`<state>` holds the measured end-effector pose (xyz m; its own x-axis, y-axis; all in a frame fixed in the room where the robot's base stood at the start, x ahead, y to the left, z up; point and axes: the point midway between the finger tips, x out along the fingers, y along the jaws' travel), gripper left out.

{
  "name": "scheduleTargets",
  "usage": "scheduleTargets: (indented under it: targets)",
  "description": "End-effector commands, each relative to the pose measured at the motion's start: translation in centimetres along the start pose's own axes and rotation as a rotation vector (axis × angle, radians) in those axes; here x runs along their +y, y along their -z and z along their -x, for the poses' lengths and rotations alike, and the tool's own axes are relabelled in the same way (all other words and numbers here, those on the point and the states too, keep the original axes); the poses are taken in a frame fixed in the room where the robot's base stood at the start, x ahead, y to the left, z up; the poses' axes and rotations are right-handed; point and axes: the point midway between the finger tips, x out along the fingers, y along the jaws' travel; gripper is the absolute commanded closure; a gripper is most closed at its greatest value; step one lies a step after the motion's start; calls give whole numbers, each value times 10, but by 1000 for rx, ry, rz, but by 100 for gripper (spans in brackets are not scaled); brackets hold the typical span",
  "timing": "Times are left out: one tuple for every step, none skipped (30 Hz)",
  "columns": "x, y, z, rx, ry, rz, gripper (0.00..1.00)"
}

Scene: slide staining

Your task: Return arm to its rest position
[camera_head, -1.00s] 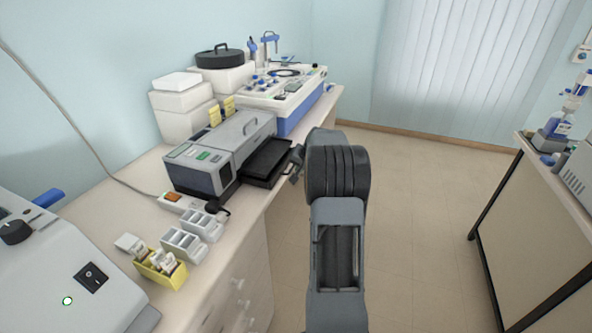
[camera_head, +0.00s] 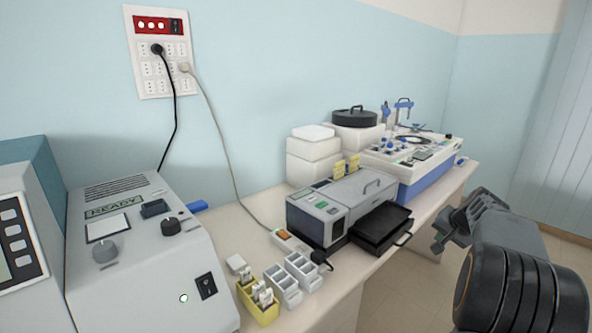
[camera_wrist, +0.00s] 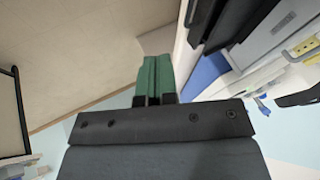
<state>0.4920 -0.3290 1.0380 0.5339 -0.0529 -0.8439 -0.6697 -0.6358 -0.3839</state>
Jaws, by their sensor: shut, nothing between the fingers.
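My gripper (camera_wrist: 155,72) shows in the wrist view with its two green fingers together and nothing between them. In the head view my dark grey arm is at the lower right, beyond the counter's front edge. Its end is raised over the floor side, to the right of the grey printer-like machine and apart from it. The fingertips are hard to make out in the head view.
The counter holds a machine marked READY (camera_head: 145,260), a yellow holder (camera_head: 262,312), white racks (camera_head: 283,284), a grey machine (camera_head: 318,217) with its black tray (camera_head: 380,228) out, and a white-blue instrument (camera_head: 410,170). Floor beside the counter is clear.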

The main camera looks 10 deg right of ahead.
Motion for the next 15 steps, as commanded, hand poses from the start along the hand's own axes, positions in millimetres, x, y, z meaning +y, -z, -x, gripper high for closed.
scheduleTargets:
  targets:
    - [7,-9,-7,-27,-17,-3,100]
    - [11,-16,-11,-45,-29,-4,100]
    - [18,-29,-14,-74,-51,-3,100]
    - [21,-41,-14,-97,-68,2,100]
    - [20,-55,-13,-121,-84,18,100]
    - [14,-76,-10,-154,-104,50,100]
    - [8,-95,-6,-179,-117,83,100]
    - [1,-113,0,-203,-130,122,100]
    - [-9,-139,7,-232,-144,178,100]
    - [-16,-158,14,-250,-153,222,100]
    - [-22,-178,20,-268,-161,269,100]
    - [-29,-203,29,-287,-170,333,100]
    - [-34,-221,36,-298,-174,382,100]
    - [-37,-238,42,-308,-178,430,100]
    - [-41,-259,50,-317,-179,493,100]
